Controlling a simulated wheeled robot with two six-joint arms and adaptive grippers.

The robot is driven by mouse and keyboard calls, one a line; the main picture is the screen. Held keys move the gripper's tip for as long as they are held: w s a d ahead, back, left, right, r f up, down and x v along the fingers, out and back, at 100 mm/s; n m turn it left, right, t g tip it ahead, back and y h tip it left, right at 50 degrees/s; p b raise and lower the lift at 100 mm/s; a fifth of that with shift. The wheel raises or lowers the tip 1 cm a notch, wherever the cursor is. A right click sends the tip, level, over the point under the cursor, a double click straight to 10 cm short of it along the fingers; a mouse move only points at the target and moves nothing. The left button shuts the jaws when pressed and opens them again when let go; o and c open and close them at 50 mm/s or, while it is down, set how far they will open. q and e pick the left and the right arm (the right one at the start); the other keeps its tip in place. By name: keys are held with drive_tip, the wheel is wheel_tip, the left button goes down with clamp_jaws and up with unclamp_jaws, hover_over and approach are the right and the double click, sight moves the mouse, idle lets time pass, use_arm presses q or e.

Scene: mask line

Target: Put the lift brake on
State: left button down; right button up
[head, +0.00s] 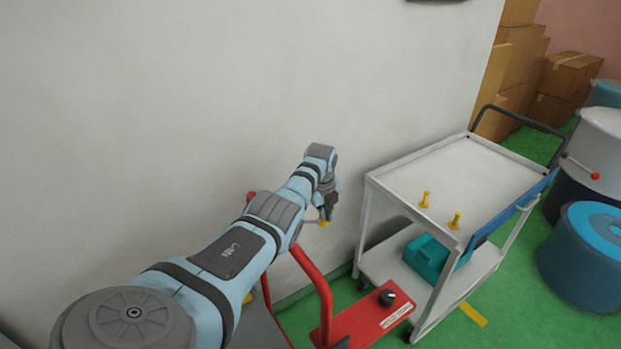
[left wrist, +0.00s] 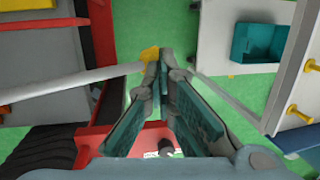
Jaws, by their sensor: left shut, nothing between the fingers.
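In the left wrist view a pale grey lever rod (left wrist: 80,80) comes in from the left and ends in a yellow tip (left wrist: 150,54). I take it for the brake lever; no label on it shows. The yellow tip also shows in the head view (head: 323,223), just below my left gripper (head: 327,208). In the left wrist view the left gripper (left wrist: 164,54) is shut and empty, its fingertips right beside the yellow tip; I cannot tell whether they touch. My right gripper is in neither view.
A red frame (head: 317,275) stands below my left arm. Its red foot panel (head: 362,320) carries a black knob (head: 387,297). To the right is a white cart (head: 465,180) with two yellow pegs (head: 424,200) on top and a teal bin (head: 428,258) below. A wall is behind.

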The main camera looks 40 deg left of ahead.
use_arm(q)
drive_tip(key=shift+s+f, duration=0.1)
drive_tip(key=p+v, duration=0.1)
drive_tip(key=p, duration=0.1)
drive_tip(key=p+v, duration=0.2)
drive_tip(key=p, duration=0.1)
drive_tip(key=p+v, duration=0.2)
drive_tip(key=shift+w+r, duration=0.25)
drive_tip(key=shift+w, duration=0.1)
drive_tip(key=v, duration=0.8)
drive_tip(key=shift+d+r, duration=0.2)
drive_tip(key=shift+r, duration=0.25)
drive_tip(key=shift+w+f, duration=0.1)
drive_tip(key=shift+w, duration=0.05)
